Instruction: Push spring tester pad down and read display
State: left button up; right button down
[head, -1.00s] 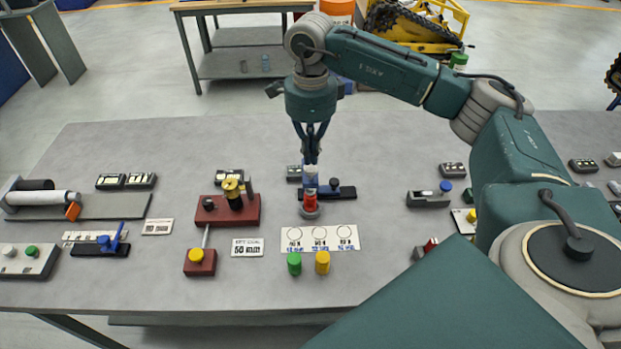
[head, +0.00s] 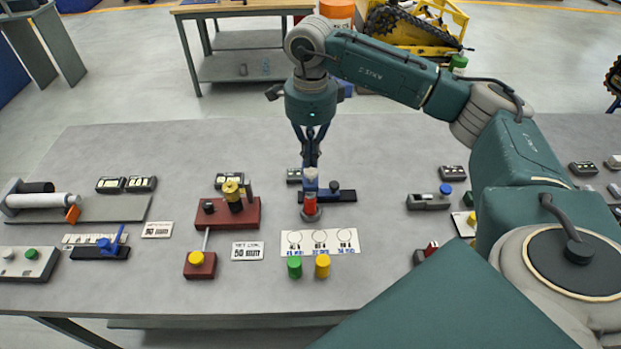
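My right gripper (head: 311,162) points straight down over the middle of the table, its fingertips close together. My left gripper is not in view.
In front lies a white card with three circles (head: 346,249), with a green cylinder (head: 294,267) and a yellow one (head: 322,265). A red fixture with a brass top (head: 250,212) stands left. Grey tabletop (head: 400,150) is clear behind.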

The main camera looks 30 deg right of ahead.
aim_at(311, 171)
jog(key=shift+f, duration=0.1)
dwell(0.5)
jog(key=shift+f+b, duration=1)
jog(key=shift+f, duration=0.2)
jog(key=shift+s+f+b, duration=0.1)
jog(key=shift+f+b, duration=0.8)
jog(key=shift+f, duration=0.15)
dwell(0.3)
jog(key=shift+r, duration=0.2)
jog(key=shift+r+p, duration=2.05)
jog(key=shift+r, duration=1.1)
jog(key=shift+f, duration=0.1)
